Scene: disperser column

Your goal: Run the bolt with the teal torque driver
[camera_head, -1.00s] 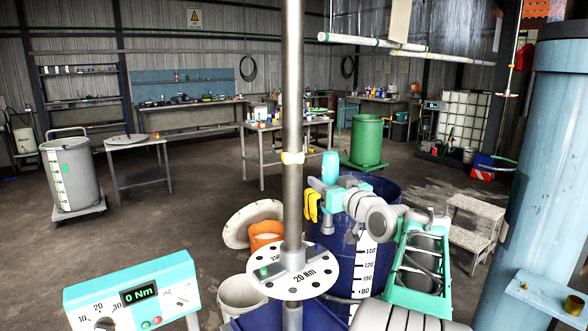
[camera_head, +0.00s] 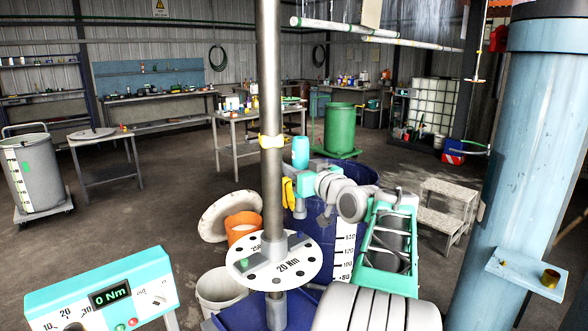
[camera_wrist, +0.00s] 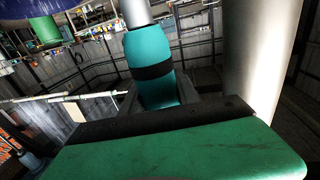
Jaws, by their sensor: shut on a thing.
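The teal torque driver (camera_head: 300,152) stands about upright in my gripper (camera_head: 304,184), just right of the steel column (camera_head: 272,120) in the head view. In the wrist view the driver (camera_wrist: 150,55) is teal with a black band and a silver shaft, and my gripper is shut on it. A white round plate (camera_head: 285,281) marked 20 Nm surrounds the column below, with dark holes around it and a small green piece (camera_head: 244,264) on its left. I cannot tell whether that piece is the bolt. The driver is above the plate, apart from it.
A teal meter box (camera_head: 95,295) reading 0 Nm stands at front left. A blue drum (camera_head: 375,190) is behind my arm. A thick blue post (camera_head: 540,120) bounds the right.

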